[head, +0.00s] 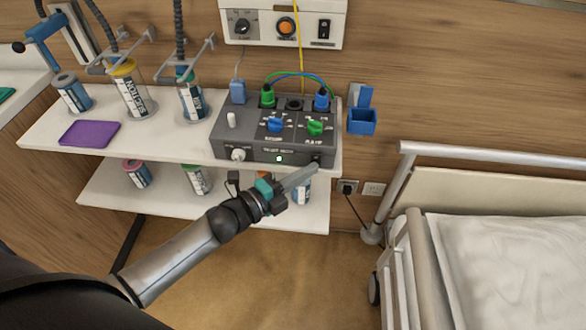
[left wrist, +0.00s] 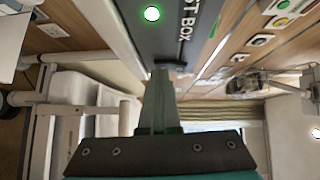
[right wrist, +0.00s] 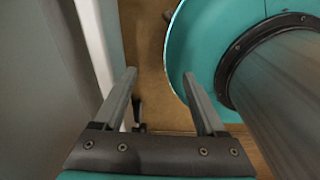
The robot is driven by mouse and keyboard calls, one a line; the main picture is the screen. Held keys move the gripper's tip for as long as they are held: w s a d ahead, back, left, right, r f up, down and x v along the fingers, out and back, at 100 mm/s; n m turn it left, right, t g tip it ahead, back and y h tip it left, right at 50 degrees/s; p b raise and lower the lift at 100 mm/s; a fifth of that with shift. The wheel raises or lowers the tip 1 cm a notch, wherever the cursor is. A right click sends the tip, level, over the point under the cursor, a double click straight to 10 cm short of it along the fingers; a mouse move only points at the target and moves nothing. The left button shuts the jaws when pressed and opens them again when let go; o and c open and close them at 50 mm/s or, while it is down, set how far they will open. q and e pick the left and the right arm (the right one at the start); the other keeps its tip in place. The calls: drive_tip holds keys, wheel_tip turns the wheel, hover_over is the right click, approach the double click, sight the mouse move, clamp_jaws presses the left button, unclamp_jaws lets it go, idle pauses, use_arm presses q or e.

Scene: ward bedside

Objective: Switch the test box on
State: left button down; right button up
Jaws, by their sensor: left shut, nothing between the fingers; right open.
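The test box (head: 230,140) is a dark grey box on the upper shelf, with a white toggle, a blue knob (head: 275,125) and a green knob (head: 315,127) on top. A small lamp (head: 279,158) on its front glows green; it also shows in the left wrist view (left wrist: 152,13), near the lettering "ST BOX". My left gripper (head: 316,168) is shut and empty, its fingertips at the lower right of the box's front. They hide part of that corner, and I cannot tell whether they touch it. My right gripper (right wrist: 159,75) is open and empty, shown only in the right wrist view.
Bottles and a purple item (head: 89,133) stand left on the shelf (head: 60,158). Green and blue plugs with cables sit in the box's back. A wall unit (head: 284,22) is above, a blue holder (head: 361,121) right, and a railed bed (head: 500,265) at lower right.

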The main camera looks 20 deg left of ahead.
use_arm(q)
drive_tip(key=p+v, duration=0.1)
drive_tip(key=v, duration=1.4)
drive_tip(key=shift+s+a, duration=0.1)
